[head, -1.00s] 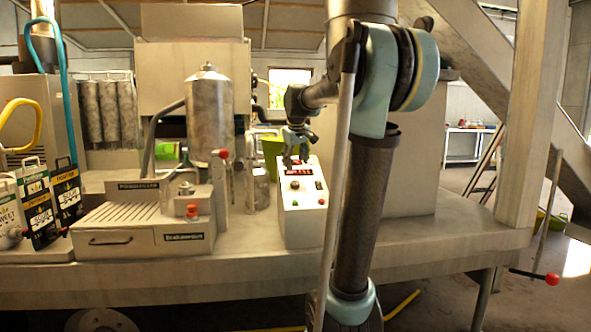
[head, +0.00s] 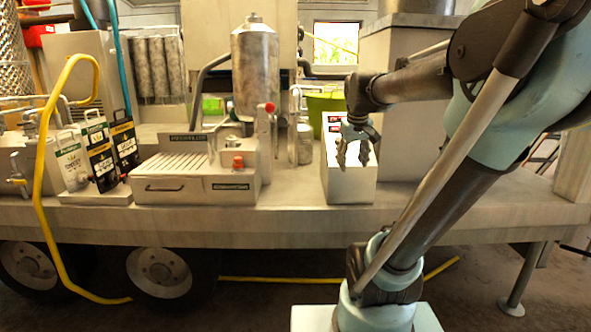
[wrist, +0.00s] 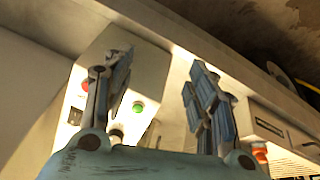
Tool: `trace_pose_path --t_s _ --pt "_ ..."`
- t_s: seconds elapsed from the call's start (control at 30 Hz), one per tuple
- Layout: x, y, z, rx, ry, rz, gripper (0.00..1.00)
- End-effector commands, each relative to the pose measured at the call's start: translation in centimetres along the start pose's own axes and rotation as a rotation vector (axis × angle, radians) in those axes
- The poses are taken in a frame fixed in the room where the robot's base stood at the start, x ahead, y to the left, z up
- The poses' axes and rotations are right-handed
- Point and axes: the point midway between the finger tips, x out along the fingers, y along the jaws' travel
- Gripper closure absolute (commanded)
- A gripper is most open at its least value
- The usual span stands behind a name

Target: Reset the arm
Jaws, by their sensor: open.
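My gripper (head: 357,150) is open and empty in the head view, pointing down in front of the white control box (head: 347,186). In the wrist view its two fingers (wrist: 160,100) stand apart with nothing between them. The control box (wrist: 150,88) shows behind them there, with a green button and a red one. My arm reaches in from the right side of the head view. Whether the fingertips touch the box cannot be told.
A drawer unit (head: 165,189) with an orange-red knob (head: 238,162) stands left of the box on the trailer bed (head: 260,222). A metal cylinder (head: 255,75) rises behind. Signs on a stand (head: 100,150) and a yellow hose (head: 48,140) are at the left.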

Motion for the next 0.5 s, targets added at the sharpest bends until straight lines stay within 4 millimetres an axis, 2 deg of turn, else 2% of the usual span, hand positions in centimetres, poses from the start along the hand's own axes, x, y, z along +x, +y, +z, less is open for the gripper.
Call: trace_pose_path --t_s 0.03,0.3,0.5 --pt "0.7 -0.6 2.3 0.018 -0.013 -0.006 0.48" --pt "5.0 -3.7 13.4 0.127 -0.083 -0.038 0.48" --pt "8.3 -5.9 20.3 0.197 -0.131 -0.057 0.48"
